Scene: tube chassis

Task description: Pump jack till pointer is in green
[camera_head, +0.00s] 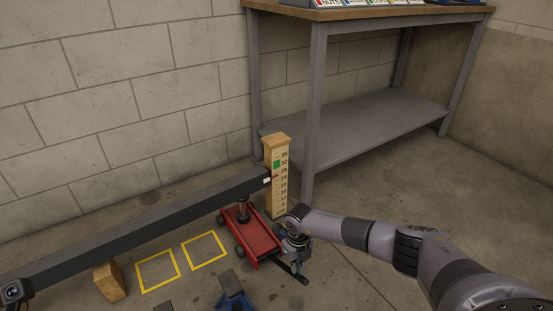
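A red floor jack (255,238) stands on the concrete with its dark lifting post (242,209) under a long dark beam (150,220). The beam's right end carries a small pointer (274,179) beside a wooden gauge post (279,198) with a numbered scale. The pointer sits a little below the green patch (276,164). A dark jack handle (291,271) sticks out at the jack's lower right. My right gripper (292,246) is at the jack's right end, close to the handle; its fingers are too small and overlapped to read.
A grey-legged workbench (318,90) with a lower shelf stands behind. A wooden block (110,282) stands under the beam's left part. The floor at right is clear.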

